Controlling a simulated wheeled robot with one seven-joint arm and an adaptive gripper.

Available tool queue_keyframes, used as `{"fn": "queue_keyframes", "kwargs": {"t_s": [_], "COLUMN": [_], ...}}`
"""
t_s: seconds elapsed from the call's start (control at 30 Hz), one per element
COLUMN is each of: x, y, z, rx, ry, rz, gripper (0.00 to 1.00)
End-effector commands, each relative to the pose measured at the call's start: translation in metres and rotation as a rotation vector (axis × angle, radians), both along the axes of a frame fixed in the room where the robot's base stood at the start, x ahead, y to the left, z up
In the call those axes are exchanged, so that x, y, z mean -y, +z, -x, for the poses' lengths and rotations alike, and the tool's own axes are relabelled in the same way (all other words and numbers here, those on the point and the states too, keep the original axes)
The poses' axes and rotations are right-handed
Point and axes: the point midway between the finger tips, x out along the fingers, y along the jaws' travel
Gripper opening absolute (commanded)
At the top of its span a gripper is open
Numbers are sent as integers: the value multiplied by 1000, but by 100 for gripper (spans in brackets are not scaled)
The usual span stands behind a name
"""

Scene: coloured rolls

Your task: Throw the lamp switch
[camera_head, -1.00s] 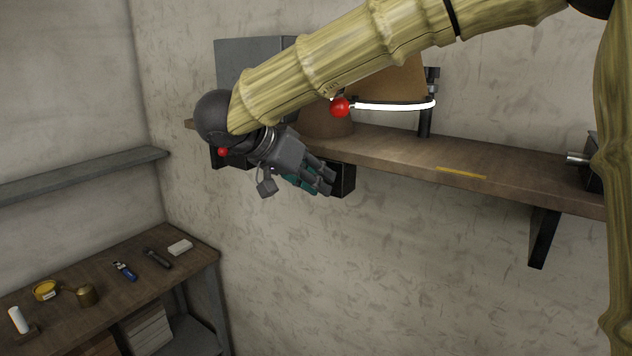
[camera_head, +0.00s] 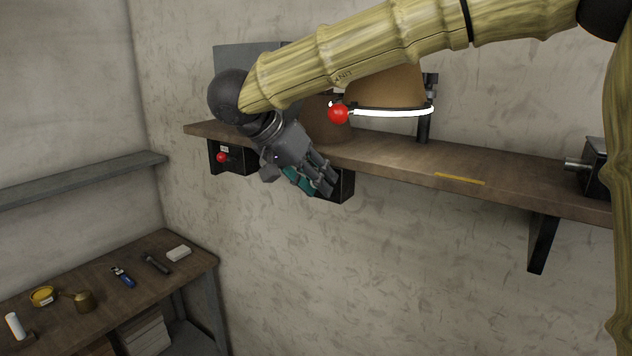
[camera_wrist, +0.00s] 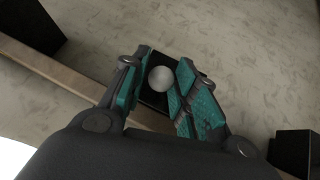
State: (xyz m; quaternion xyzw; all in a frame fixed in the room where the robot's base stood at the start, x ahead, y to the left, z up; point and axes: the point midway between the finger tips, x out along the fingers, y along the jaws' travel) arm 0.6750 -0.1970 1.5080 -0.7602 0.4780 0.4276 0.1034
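A black switch box (camera_head: 346,186) hangs under the wooden shelf, partly hidden behind my gripper (camera_head: 322,186). In the wrist view, a pale round knob (camera_wrist: 160,79) stands in front of a black box and shows between the teal-padded fingers of my gripper (camera_wrist: 163,84). The fingers are apart, one on each side of the knob; I cannot tell whether either touches it. A second black box (camera_head: 239,160) with a label and a red knob (camera_head: 222,157) hangs further left under the shelf. I cannot read which box is the lamp's.
The wooden shelf (camera_head: 400,163) runs just above my gripper. A black bracket (camera_head: 541,240) supports the shelf's right. A workbench (camera_head: 110,296) stands lower left.

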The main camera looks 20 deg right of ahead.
Motion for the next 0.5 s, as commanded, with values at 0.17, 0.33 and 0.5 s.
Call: {"fn": "queue_keyframes", "kwargs": {"t_s": [0.17, 0.33, 0.5], "x": [0, -1, -7], "y": [-1, -2, 5], "z": [1, 1, 2], "rx": [-3, -4, -3], "ry": [0, 1, 0], "rz": [1, 0, 0], "gripper": [44, 44, 44]}}
